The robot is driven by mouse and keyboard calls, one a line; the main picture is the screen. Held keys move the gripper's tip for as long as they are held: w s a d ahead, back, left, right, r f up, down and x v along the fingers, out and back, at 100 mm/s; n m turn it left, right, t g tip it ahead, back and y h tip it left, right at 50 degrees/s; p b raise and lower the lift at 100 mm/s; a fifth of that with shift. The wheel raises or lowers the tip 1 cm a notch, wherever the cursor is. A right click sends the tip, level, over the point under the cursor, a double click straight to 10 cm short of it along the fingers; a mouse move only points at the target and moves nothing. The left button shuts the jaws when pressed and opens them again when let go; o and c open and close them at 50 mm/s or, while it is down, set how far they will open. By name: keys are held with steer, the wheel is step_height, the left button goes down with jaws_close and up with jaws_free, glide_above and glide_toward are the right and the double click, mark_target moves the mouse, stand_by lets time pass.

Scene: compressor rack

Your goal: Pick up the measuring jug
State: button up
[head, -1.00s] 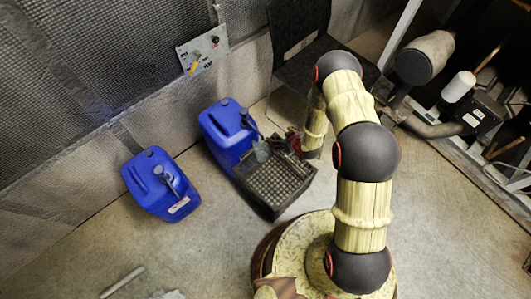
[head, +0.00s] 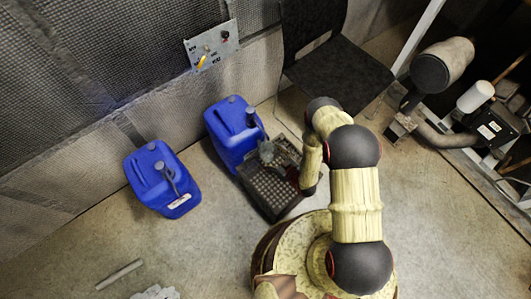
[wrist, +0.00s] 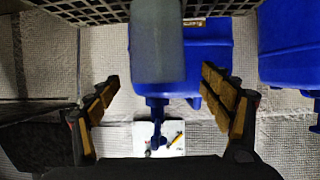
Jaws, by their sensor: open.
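The measuring jug (head: 266,151) is a small, translucent grey-green vessel at the black grated crate (head: 272,192), beside a blue canister (head: 233,131). In the wrist view the jug (wrist: 157,42) shows close up at top centre, in front of a blue canister. My gripper (wrist: 158,80) is open, with one tan-padded finger to each side of the jug's line. Nothing is held between the fingers. In the head view my gripper (head: 291,172) is at the crate's right side, just right of the jug, partly hidden by my arm.
A second blue canister (head: 163,180) stands to the left. A wall panel (head: 213,47) hangs behind, and a black chair (head: 338,72) stands at the back. Pipes and a compressor part (head: 441,66) are at right. The floor at front left is mostly clear, with a grey rod (head: 120,275).

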mark_target(262, 145)
steer(key=b+x, duration=0.2)
steer(key=x, duration=0.2)
steer(key=shift+w+f, duration=0.15)
steer(key=shift+w+a, duration=0.15)
steer(key=shift+w, duration=0.1)
steer(key=shift+c, duration=0.3)
steer(key=c, duration=1.4)
